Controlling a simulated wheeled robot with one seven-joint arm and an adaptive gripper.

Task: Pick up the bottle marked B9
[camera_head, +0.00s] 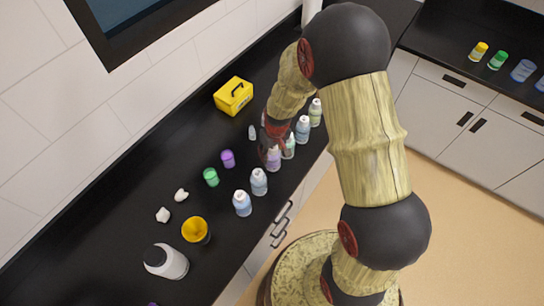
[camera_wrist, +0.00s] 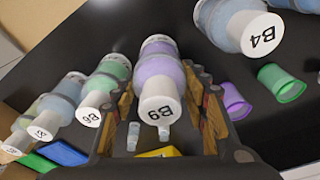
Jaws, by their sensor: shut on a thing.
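The bottle marked B9 (camera_wrist: 160,75) has a purple body and a white cap, and its label reads upright enough to make out in the wrist view. In the head view the same bottle (camera_head: 273,158) stands in the row on the black counter. My gripper (camera_wrist: 165,110) is shut on it, with one finger on each side of the bottle. In the head view my gripper (camera_head: 271,140) is partly hidden by my arm. I cannot tell whether the bottle's base touches the counter.
Bottle B4 (camera_wrist: 240,22) stands to the right of B9, and a green bottle (camera_wrist: 105,85) stands close on its left. A green cup (camera_wrist: 281,84) and a purple cup (camera_wrist: 235,102) are nearby. A yellow box (camera_head: 233,96) sits near the wall on the counter (camera_head: 110,210).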

